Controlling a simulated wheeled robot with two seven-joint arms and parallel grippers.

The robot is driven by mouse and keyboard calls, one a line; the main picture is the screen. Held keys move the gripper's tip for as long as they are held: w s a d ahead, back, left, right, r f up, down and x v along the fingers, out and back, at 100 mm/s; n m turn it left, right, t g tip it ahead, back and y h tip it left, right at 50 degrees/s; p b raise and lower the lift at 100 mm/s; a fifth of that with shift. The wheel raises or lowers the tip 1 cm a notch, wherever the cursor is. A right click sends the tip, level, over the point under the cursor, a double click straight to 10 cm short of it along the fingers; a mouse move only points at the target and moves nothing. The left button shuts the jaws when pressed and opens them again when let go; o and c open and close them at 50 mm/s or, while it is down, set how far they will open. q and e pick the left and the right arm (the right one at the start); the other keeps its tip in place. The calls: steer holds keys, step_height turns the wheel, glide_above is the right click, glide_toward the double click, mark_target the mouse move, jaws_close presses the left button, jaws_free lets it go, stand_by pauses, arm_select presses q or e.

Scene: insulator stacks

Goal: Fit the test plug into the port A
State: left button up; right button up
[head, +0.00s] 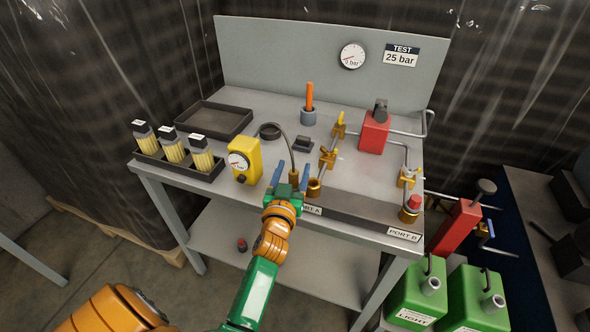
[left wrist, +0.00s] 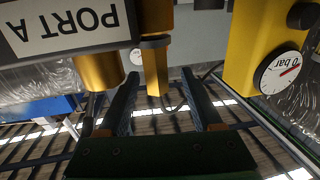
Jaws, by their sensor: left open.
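A brass piece with a thin dark hose, which looks like the test plug (head: 293,177), stands at the table's front edge. It also shows in the left wrist view (left wrist: 154,68), with a grey collar. My left gripper (head: 294,167) is open, its blue fingers on either side of the brass piece; in the left wrist view the fingertips (left wrist: 162,78) are apart. I cannot tell whether they touch it. The brass port A (head: 314,187) is just right of it, by the PORT A label (left wrist: 65,22). The right gripper is not in view.
A yellow gauge box (head: 245,160) stands close left of the gripper. Brass valves (head: 328,157) and pipes are to the right, then port B with a red cap (head: 411,204). A grey tray (head: 212,119) and a vial rack (head: 178,166) are on the left.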

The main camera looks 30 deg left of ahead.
arm_select(q)
steer(key=shift+w+a+f, duration=0.25)
steer(key=shift+w+f, duration=0.05)
steer(key=shift+w, duration=0.15)
steer(key=shift+d, duration=0.15)
steer(key=shift+s+d+r, duration=0.45)
steer(key=shift+s+r, duration=0.1)
steer(key=shift+s, duration=0.2)
steer(key=c, duration=0.7)
jaws_close()
steer(key=shift+w+a+f, duration=0.1)
steer(key=shift+a+f, duration=0.05)
steer(key=shift+f, duration=0.05)
